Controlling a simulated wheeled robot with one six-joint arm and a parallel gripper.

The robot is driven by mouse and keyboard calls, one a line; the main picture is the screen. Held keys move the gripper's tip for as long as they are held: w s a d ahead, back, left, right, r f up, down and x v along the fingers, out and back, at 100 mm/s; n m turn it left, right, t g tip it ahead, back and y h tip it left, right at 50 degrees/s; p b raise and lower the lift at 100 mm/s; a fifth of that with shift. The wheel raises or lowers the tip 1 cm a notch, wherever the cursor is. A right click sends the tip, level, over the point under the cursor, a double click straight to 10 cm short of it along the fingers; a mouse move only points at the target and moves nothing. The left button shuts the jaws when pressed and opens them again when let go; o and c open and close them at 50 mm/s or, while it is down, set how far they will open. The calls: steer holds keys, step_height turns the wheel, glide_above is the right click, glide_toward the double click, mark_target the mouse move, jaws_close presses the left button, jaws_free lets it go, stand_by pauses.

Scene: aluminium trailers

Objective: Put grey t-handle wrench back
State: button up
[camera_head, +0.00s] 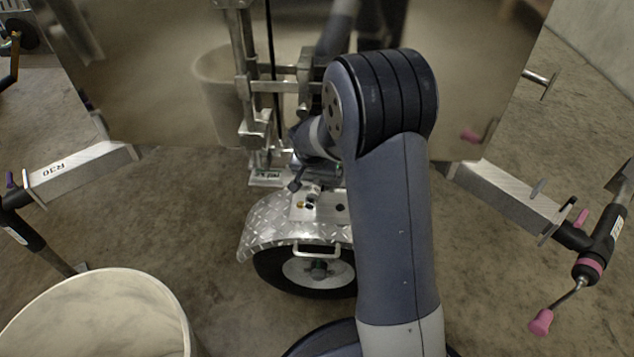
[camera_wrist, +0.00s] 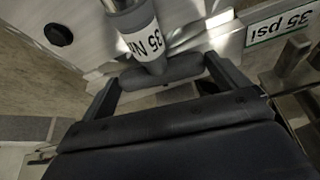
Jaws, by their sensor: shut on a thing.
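The grey t-handle wrench (camera_wrist: 166,74) is between the two fingers of my gripper (camera_wrist: 163,76) in the wrist view. The fingers are shut on its dark grey crossbar. Its lighter grey shaft, with a white label reading 35 Nm, runs up to the picture's top edge, so its far end is out of view. In the head view my arm hides most of my gripper (camera_head: 314,172), which is over the trailer's diamond-plate fender (camera_head: 285,222). A small metal plate with dark holes (camera_head: 318,207) sits on that fender. I cannot tell whether the wrench touches it.
A wheel (camera_head: 318,272) is under the fender. A large reflective panel (camera_head: 160,70) and metal uprights (camera_head: 245,85) stand behind. A pale bin (camera_head: 100,310) is front left. A pink-tipped tool (camera_head: 590,265) hangs from the right beam. A 35 psi label (camera_wrist: 281,27) shows in the wrist view.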

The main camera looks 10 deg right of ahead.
steer(key=shift+r+p, duration=0.35)
steer(key=shift+r, duration=0.2)
step_height(320, 180, up, 3)
steer(key=shift+s+a+p, duration=0.1)
steer(key=shift+p, duration=0.75)
steer(key=s+a, duration=0.4)
steer(key=s, duration=0.4)
steer(key=s+a, duration=0.4)
steer(key=s, duration=0.4)
steer(key=n+y, duration=0.2)
steer(key=n, duration=0.3)
glide_toward(317, 178)
steer(key=shift+t, duration=0.3)
steer(key=s+f, duration=0.1)
steer(key=s, duration=0.2)
steer(key=s+f, duration=0.1)
steer(key=shift+s+d+f, duration=0.15)
steer(key=shift+d+f, duration=0.15)
steer(key=shift+d, duration=0.1)
step_height(317, 178, up, 24)
steer(key=s+p, duration=0.2)
steer(key=p, duration=3.2)
steer(key=shift+s+a+p, duration=0.2)
steer(key=shift+p, duration=0.1)
